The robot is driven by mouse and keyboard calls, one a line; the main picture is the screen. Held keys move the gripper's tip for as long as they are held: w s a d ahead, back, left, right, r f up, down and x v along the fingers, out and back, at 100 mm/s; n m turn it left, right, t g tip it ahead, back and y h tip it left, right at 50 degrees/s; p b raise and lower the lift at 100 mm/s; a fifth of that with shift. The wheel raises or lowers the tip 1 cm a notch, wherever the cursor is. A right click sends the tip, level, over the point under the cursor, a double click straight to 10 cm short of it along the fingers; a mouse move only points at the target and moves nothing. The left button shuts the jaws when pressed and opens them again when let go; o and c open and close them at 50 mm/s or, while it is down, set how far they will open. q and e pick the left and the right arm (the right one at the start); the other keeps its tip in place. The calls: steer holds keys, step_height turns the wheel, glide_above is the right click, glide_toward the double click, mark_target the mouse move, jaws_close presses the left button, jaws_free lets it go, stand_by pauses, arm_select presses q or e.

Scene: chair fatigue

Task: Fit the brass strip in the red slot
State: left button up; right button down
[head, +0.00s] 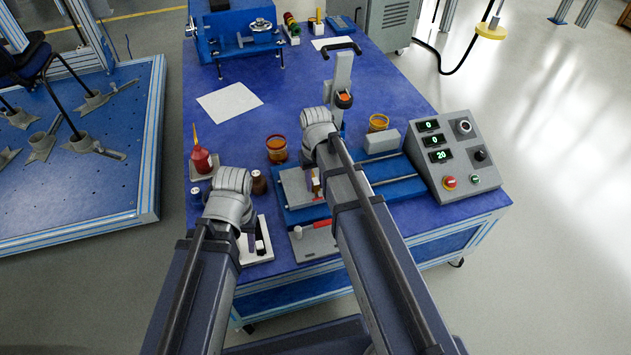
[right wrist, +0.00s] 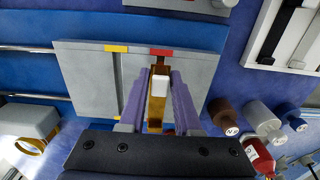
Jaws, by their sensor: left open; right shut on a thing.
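The grey slotted block (right wrist: 85,80) lies on a blue base. One groove has a yellow mark (right wrist: 116,48) and the other, the red slot, has a red mark (right wrist: 163,52). My right gripper (right wrist: 158,98) is shut on the brass strip (right wrist: 154,117), which carries a white piece. The strip lines up with the red slot just below the red mark; I cannot tell how deep it sits. In the head view the strip (head: 316,182) stands upright at the block (head: 295,187). My left gripper (head: 252,243), open by the white tray (head: 262,257), is partly hidden by its wrist.
A red-handled tool (head: 322,224) lies on a grey plate in front of the block. A control box (head: 455,155) stands right. Free blue table is around the paper sheet (head: 229,102).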

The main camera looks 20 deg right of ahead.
arm_select(q)
steer(key=shift+f+b, duration=1.1)
arm_select(e)
steer(key=shift+f, duration=1.1)
steer(key=c, duration=0.5)
jaws_free()
step_height(320, 180, up, 8)
steer(key=p, duration=0.8)
arm_select(q)
step_height(320, 180, up, 8)
steer(key=shift+d+f, duration=0.1)
